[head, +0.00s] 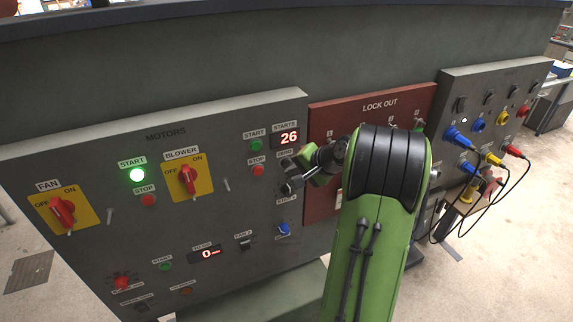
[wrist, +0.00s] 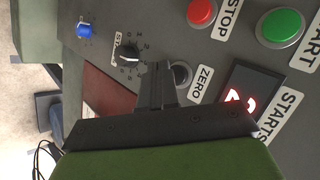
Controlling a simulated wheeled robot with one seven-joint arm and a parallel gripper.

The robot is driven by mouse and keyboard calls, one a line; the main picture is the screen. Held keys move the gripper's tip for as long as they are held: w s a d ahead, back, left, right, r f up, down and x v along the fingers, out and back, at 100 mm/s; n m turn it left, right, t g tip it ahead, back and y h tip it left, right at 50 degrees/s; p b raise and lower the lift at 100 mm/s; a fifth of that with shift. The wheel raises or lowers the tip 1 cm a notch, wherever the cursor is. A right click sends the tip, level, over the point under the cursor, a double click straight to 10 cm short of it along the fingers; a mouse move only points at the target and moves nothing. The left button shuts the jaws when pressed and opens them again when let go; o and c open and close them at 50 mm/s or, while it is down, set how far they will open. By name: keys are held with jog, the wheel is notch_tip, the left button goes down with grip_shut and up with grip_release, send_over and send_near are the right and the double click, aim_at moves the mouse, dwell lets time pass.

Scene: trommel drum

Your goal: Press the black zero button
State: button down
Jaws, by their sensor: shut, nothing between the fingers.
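The black zero button (wrist: 181,74) shows in the wrist view as a dark round cap in a grey ring, beside its ZERO label (wrist: 201,83). My gripper (wrist: 156,66) is shut and empty, with its dark fingertips close to the panel just left of the button in that view. The fingers partly cover the button's edge; I cannot tell whether they touch it. In the head view my gripper (head: 293,171) is at the motors panel below the red STARTS display (head: 289,138), which reads 26, and hides the button there.
A black dial (wrist: 128,55) and a blue knob (wrist: 84,30) lie beyond the fingers. A red STOP button (wrist: 201,12) and a green START button (wrist: 281,27) are near. The red lock-out panel (head: 318,123) adjoins. Cables (head: 507,192) hang at right.

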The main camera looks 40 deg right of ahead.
jog(key=shift+w, duration=0.15)
dwell(0.7)
jog(key=shift+w+d+p, duration=0.15)
jog(key=shift+w+p, duration=0.15)
jog(key=shift+w+d, duration=0.1)
jog(key=shift+w, duration=0.3)
dwell(0.5)
jog(key=shift+s, duration=0.1)
jog(key=shift+s+a, duration=0.25)
jog(key=shift+s, duration=0.5)
jog(key=s+b, duration=0.1)
jog(key=s, duration=0.1)
jog(key=s+a+b, duration=0.1)
jog(key=s, duration=0.1)
jog(key=shift+s+a, duration=0.2)
jog(key=shift+s, duration=0.2)
